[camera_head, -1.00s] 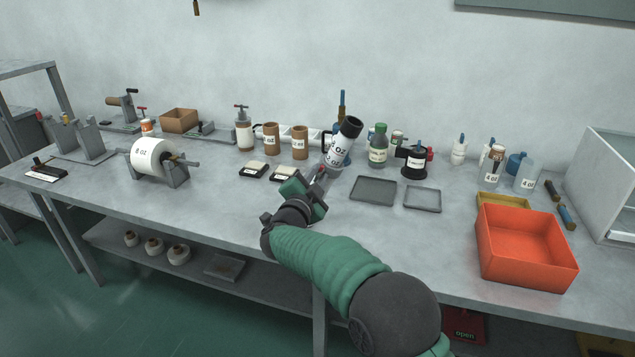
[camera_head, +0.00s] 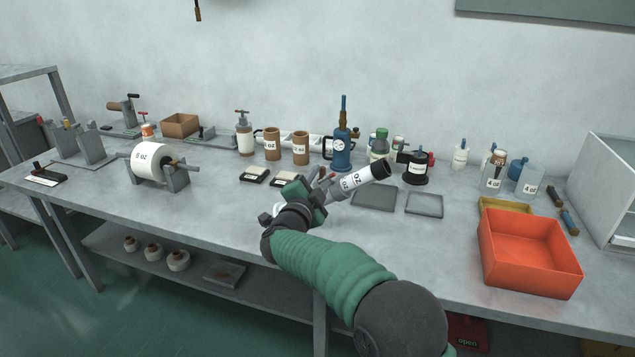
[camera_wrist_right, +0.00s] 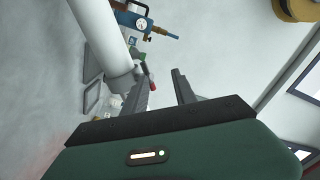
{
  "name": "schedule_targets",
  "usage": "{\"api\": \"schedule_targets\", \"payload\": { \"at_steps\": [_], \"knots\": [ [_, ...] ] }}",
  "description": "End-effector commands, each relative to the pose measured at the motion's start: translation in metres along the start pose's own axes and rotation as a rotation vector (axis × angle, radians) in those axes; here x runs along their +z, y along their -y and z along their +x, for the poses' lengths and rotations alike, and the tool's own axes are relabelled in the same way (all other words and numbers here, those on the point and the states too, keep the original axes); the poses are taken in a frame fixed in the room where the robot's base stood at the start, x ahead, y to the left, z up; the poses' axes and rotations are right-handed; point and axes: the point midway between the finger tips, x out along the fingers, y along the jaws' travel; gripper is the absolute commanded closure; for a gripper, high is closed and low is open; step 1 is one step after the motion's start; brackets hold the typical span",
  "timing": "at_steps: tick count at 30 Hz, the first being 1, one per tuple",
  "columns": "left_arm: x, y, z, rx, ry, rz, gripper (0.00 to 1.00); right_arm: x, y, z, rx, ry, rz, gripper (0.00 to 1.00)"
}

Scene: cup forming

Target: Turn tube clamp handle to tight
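A white cylinder with an "oz" label and a dark end (camera_head: 357,181) lies tilted beyond my right gripper (camera_head: 322,182) in the head view, its dark end up and to the right. A small red-tipped lever (camera_head: 321,172) shows by the fingers. In the right wrist view the white cylinder (camera_wrist_right: 103,38) runs down the left side, and the red-tipped lever (camera_wrist_right: 152,85) is beside the inner side of the left finger. My right gripper (camera_wrist_right: 163,76) is open there, with a gap between its fingers. I cannot tell whether it touches the lever. My left gripper is out of view.
Behind the cylinder stand a blue pump with a gauge (camera_head: 342,150), a green-capped bottle (camera_head: 379,146) and a black pot (camera_head: 416,167). Flat grey trays (camera_head: 424,204) lie to the right, then an orange bin (camera_head: 527,283). A paper roll (camera_head: 150,161) stands at left.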

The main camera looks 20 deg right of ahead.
Motion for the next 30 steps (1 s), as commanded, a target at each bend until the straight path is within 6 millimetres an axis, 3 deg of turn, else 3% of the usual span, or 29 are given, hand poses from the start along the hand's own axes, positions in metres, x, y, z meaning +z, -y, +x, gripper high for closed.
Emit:
{"api": "schedule_targets", "payload": {
  "at_steps": [1,5,17,20,30],
  "knots": [
    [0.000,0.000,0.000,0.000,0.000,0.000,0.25,0.001,0.000,0.000,0.000,0.001,0.000,0.59],
    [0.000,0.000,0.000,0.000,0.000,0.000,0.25,0.002,-0.001,0.000,0.002,0.002,-0.001,0.42],
    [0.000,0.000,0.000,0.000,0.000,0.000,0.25,0.002,-0.001,-0.008,0.002,0.005,-0.002,0.42],
    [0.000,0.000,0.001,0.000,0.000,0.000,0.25,0.003,-0.001,-0.028,0.001,0.006,-0.003,0.42],
    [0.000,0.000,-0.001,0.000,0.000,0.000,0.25,0.003,-0.001,-0.126,0.001,0.007,-0.003,0.42]
  ]
}}
